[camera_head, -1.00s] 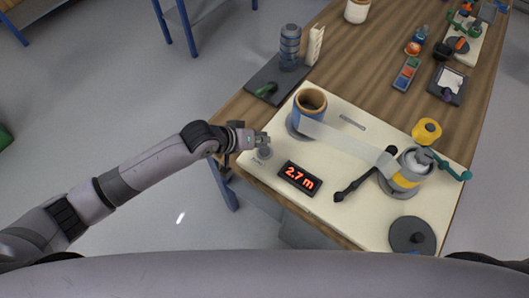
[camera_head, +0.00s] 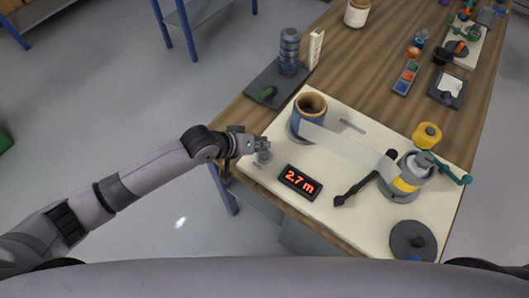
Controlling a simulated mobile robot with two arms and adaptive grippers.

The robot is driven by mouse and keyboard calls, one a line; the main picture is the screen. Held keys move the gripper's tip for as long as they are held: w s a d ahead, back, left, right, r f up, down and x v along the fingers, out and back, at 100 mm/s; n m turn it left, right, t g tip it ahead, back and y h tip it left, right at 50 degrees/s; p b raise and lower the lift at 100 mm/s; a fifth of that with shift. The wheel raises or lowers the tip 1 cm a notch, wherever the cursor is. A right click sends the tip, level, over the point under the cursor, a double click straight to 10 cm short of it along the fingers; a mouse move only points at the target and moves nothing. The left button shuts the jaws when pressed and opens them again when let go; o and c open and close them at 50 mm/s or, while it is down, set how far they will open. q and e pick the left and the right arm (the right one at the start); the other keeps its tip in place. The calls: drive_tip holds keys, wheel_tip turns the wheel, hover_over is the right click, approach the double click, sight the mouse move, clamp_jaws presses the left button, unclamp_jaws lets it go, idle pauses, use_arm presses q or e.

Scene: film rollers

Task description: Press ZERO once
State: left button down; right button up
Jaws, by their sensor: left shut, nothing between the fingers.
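The ZERO button (camera_head: 263,157) is a small grey round knob near the left corner of the cream panel (camera_head: 345,222), with small, hardly legible lettering beside it. My left gripper (camera_head: 265,144) is shut and empty. Its fingertips appear just above and behind the button in the head view; I cannot tell whether they touch it. The black display (camera_head: 300,180) to the right of the button reads 2.7 m in red. My right gripper is not in view.
On the panel, a blue roll (camera_head: 307,119) feeds a pale film strip (camera_head: 345,143) to a roller with a green crank (camera_head: 449,170). A black lever (camera_head: 357,188) and a dark disc (camera_head: 412,240) are in front. A dark tray (camera_head: 272,86) lies behind my left gripper.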

use_arm(q)
drive_tip(key=shift+f, duration=0.1)
idle(0.4)
drive_tip(key=shift+f, duration=0.35)
drive_tip(key=shift+f, duration=0.5)
idle(0.8)
drive_tip(key=shift+s+r+p, duration=0.1)
drive_tip(key=shift+r+p, duration=0.8)
drive_tip(key=shift+p, duration=0.05)
wheel_tip(320, 180, up, 5)
drive_tip(key=p, duration=0.5)
drive_tip(key=shift+r+p, duration=0.1)
drive_tip(key=shift+p, duration=0.2)
idle(0.3)
